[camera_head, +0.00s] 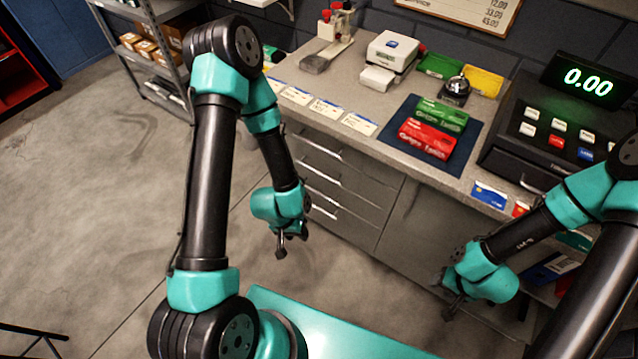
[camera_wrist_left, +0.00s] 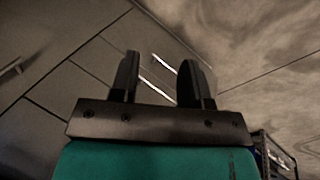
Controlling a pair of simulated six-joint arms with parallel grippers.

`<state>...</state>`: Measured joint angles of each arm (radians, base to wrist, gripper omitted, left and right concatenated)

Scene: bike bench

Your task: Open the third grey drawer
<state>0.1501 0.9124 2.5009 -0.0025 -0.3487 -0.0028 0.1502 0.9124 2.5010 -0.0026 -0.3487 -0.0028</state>
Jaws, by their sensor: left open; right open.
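The stack of grey drawers (camera_head: 357,190) sits under the counter, each front with a pale bar handle. All the fronts look closed; the lower left part of the stack is partly hidden by my left arm. My left gripper (camera_head: 291,246) is open and empty, pointing down in front of the lower drawers, apart from them. In the left wrist view its two fingers (camera_wrist_left: 160,82) are spread, with two bright drawer handles showing beyond and between them. Which handle is the third is unclear there. My right gripper (camera_head: 453,303) is open and empty, low in front of the cabinet to the right.
The counter (camera_head: 330,90) carries a red box and a green box on a dark mat (camera_head: 462,150), a white device (camera_head: 392,50) and a cash register (camera_head: 550,130). A metal shelf (camera_head: 150,60) stands at the back left. The floor left of the drawers is clear.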

